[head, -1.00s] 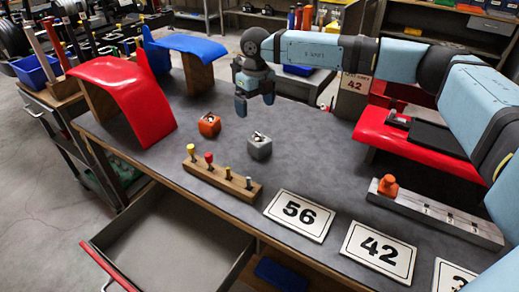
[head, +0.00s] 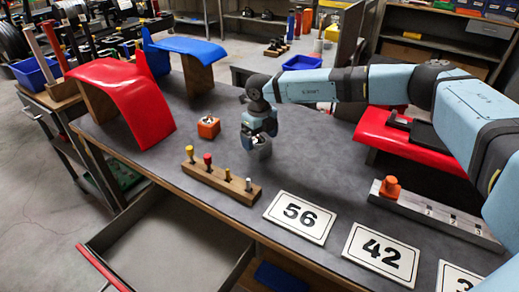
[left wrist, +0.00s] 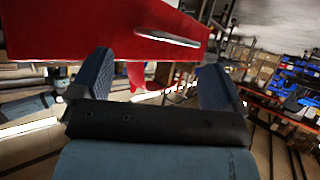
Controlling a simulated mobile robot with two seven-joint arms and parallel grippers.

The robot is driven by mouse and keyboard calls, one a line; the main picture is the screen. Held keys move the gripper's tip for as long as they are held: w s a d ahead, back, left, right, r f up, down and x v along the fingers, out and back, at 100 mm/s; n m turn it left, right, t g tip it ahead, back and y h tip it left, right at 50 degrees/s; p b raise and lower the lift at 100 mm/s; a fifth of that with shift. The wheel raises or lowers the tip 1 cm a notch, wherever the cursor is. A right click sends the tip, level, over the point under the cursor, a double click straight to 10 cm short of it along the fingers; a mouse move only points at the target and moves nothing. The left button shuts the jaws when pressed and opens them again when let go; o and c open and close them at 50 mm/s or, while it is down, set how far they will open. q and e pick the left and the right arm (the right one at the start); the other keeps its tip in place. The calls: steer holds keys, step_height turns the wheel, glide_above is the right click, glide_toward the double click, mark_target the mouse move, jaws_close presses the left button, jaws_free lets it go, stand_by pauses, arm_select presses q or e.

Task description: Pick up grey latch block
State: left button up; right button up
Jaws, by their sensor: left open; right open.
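The grey latch block (head: 264,152) sits on the dark grey bench top, mostly hidden behind my right gripper. My right gripper (head: 259,137) points down over it, open, with its fingers around or just above the block; I cannot tell which. An orange block (head: 208,127) with a metal latch on top stands a little to the left. My left gripper (left wrist: 160,85) shows only in the left wrist view, open and empty, facing a red surface with a silver handle (left wrist: 168,37).
A wooden rack with coloured pegs (head: 221,182) lies in front of the block. Number plates 56 (head: 300,216) and 42 (head: 381,250) lie at the front right. A red curved panel (head: 130,95) stands left. An open drawer (head: 170,250) juts out at the front.

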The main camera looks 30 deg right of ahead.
steer(key=shift+f, duration=0.7)
steer(key=shift+c, duration=0.4)
steer(key=shift+r, duration=0.1)
steer(key=c, duration=1)
